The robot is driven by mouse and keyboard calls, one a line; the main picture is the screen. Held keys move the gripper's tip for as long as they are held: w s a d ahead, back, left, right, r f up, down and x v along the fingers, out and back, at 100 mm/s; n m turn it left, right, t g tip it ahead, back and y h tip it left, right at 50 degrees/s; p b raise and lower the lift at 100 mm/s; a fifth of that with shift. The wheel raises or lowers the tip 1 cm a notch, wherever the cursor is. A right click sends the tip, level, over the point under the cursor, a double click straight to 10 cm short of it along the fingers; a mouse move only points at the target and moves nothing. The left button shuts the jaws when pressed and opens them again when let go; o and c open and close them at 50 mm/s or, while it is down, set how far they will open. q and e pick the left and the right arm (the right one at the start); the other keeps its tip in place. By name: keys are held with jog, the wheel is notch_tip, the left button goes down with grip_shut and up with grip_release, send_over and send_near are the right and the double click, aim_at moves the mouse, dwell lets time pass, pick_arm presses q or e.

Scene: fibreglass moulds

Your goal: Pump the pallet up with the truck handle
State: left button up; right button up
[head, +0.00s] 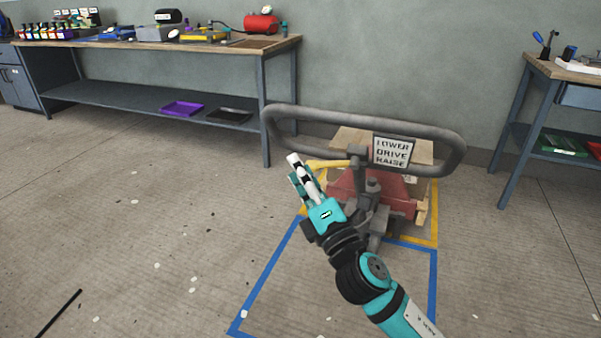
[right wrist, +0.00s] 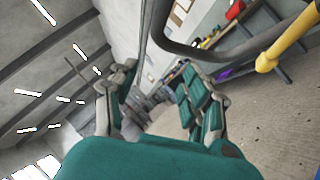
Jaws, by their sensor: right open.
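The pallet truck's grey loop handle (head: 288,108) stands upright in the head view, with a white sign (head: 393,151) reading LOWER, DRIVE, RAISE. A yellow lever (head: 330,163) sticks out left below the loop. The truck's red body (head: 400,188) stands behind my arm, with part of the wooden pallet (head: 429,208) showing at its right. My right gripper (head: 298,172) is open and empty, in front of the handle's lower left. In the right wrist view its fingers (right wrist: 158,100) are apart, with the dark handle bar (right wrist: 185,50) and yellow lever (right wrist: 288,42) beyond, to the upper right.
A workbench (head: 225,46) with tools stands along the wall at the left; a second bench (head: 570,72) stands at the right. Blue tape (head: 265,280) and yellow tape mark the floor around the truck. The concrete floor at the left is mostly clear.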

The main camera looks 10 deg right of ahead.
jog(key=shift+d+f, duration=0.1)
jog(key=v, duration=1.2)
